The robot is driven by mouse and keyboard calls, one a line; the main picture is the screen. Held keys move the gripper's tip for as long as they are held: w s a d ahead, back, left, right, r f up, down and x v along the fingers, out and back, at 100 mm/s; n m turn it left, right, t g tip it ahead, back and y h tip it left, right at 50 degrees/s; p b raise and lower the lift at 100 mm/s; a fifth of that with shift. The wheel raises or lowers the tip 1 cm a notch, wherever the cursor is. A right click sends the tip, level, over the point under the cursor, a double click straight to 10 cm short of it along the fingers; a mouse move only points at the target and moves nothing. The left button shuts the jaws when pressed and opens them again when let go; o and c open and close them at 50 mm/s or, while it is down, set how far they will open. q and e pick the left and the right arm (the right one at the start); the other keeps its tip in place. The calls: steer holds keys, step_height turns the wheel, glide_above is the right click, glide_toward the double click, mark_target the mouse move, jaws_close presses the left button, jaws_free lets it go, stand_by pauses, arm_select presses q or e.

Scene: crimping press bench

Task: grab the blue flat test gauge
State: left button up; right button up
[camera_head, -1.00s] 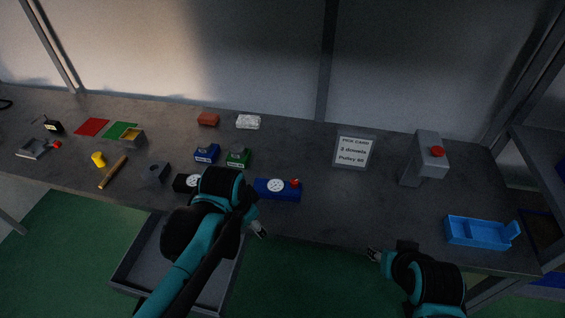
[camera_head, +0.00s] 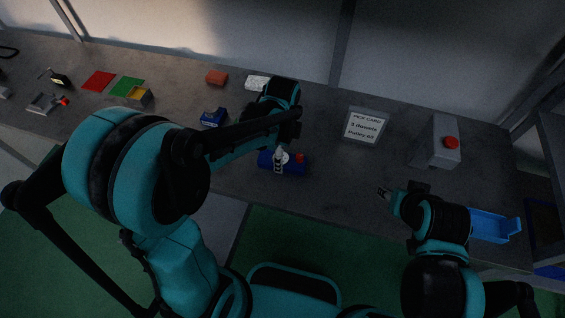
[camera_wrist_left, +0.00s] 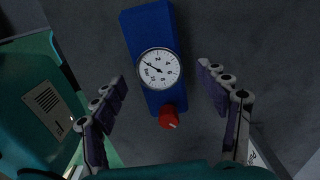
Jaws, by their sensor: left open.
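The blue flat test gauge (camera_head: 265,161) lies on the bench, a blue block with a white round dial and a red knob. In the left wrist view the gauge (camera_wrist_left: 147,30) is seen from above, its dial between my fingers in the picture and its knob nearer my palm. My left gripper (camera_head: 279,160) is over it, covering part of it in the head view. The left fingers (camera_wrist_left: 162,74) are spread wide, with no visible contact with the gauge. My right gripper (camera_head: 384,192) is over the bench's front edge to the right; its jaw opening is too small to judge.
A smaller blue block (camera_head: 213,117) lies left of the gauge. A pick card (camera_head: 365,127), a grey press (camera_head: 436,142) and a blue tray (camera_head: 494,227) stand right. Bench between gauge and card is clear.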

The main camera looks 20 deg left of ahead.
arm_select(q)
steer(key=shift+f, duration=0.9)
steer(key=c, duration=1.5)
steer(key=shift+o, duration=0.2)
steer(key=shift+r, duration=0.1)
